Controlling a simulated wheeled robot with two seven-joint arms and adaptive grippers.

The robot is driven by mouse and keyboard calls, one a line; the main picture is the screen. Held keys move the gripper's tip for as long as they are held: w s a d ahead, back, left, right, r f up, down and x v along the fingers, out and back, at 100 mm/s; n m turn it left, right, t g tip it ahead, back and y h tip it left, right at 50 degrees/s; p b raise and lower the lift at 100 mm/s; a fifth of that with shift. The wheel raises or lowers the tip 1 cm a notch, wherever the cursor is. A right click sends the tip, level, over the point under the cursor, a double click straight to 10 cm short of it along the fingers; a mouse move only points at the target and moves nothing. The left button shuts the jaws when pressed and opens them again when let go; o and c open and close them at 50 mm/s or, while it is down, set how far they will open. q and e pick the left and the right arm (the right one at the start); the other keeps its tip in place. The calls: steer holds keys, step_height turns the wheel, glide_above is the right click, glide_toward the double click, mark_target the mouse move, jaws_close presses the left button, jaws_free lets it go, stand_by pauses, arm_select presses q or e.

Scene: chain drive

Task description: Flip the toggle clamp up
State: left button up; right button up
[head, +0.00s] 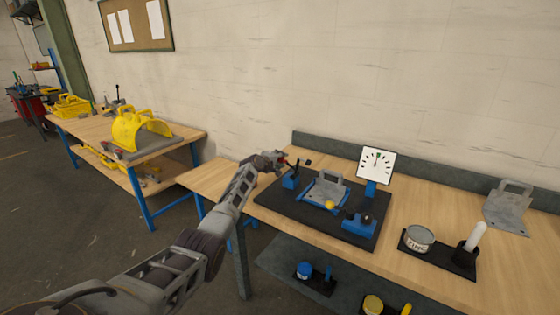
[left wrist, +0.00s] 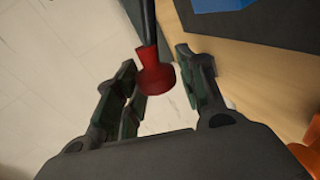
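In the left wrist view a red knob (left wrist: 155,72) on a black rod (left wrist: 144,22) reaches in from the top and sits between the two fingers of my left gripper (left wrist: 160,95). The fingers are apart, with a visible gap between the knob and the right finger. In the head view my left gripper (head: 278,160) is at the back left of the dark board, just above a small blue clamp base (head: 290,181). The gripper partly hides the clamp's handle there. My right gripper is in neither view.
The dark board (head: 272,200) also holds a grey bracket (head: 325,188), a yellow ball (head: 330,205) and a blue block (head: 359,225). A dial (head: 376,164) stands behind. A tin (head: 419,239) and a grey plate (head: 507,207) are at the right. A yellow guard (head: 142,128) sits on another bench.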

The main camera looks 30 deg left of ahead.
arm_select(q)
steer(key=shift+o, duration=0.8)
steer(key=shift+s, duration=0.1)
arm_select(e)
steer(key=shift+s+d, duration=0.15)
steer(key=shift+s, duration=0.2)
arm_select(q)
steer(key=shift+s, duration=0.2)
steer(key=v, duration=1.1)
steer(key=shift+s, duration=0.15)
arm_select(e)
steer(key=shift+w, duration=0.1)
arm_select(q)
steer(key=shift+a+r, duration=0.1)
stand_by(0.6)
